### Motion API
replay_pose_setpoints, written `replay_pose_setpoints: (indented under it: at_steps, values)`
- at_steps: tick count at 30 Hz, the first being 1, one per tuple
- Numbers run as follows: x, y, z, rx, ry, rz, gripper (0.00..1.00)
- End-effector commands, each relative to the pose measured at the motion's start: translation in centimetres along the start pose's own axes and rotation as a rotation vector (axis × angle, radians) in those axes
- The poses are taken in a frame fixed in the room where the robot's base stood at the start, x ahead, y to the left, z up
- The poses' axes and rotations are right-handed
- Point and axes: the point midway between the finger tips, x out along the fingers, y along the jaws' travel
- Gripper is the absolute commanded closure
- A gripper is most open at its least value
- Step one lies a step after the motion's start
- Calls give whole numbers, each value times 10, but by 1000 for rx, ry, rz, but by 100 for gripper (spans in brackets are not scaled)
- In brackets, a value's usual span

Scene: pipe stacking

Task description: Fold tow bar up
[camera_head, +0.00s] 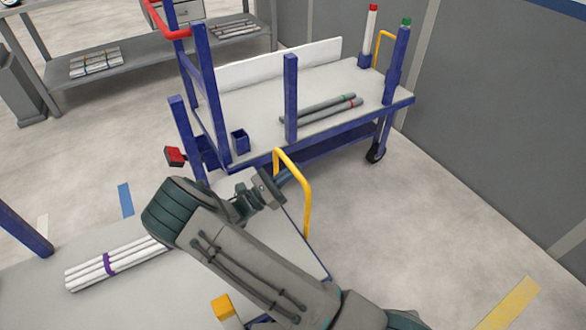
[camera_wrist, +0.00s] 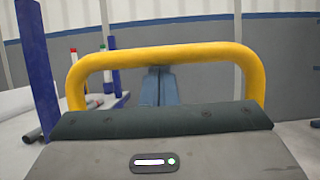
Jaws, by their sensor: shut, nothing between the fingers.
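A yellow U-shaped bar (camera_head: 294,176), which looks like the tow bar, stands upright at the edge of the near grey platform. In the wrist view the yellow bar (camera_wrist: 160,55) spans the picture just ahead of my gripper, with its legs on both sides. My gripper (camera_head: 290,176) is shut and empty. In the wrist view the closed bluish fingers (camera_wrist: 160,85) point forward between the legs, below the crossbar. I cannot tell whether they touch it. The lower legs of the bar are partly hidden by my gripper in the wrist view.
A blue-framed cart (camera_head: 290,108) with grey pipes (camera_head: 325,107) on its deck stands just beyond the bar. White pipes with a purple band (camera_head: 115,263) lie on the near platform (camera_head: 60,312). A grey wall (camera_head: 500,100) is at right. The floor (camera_head: 400,230) right of the bar is clear.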

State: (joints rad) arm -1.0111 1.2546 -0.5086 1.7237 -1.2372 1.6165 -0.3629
Motion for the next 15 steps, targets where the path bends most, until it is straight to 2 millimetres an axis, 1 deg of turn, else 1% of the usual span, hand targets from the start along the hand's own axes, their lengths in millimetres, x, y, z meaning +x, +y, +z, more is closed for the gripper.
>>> replay_pose_setpoints:
  at_steps: [11, 15]
  values:
    - [0, 0, 0, 0, 0, 0, 100]
    - [-10, 1, 0, 1, 1, 3, 100]
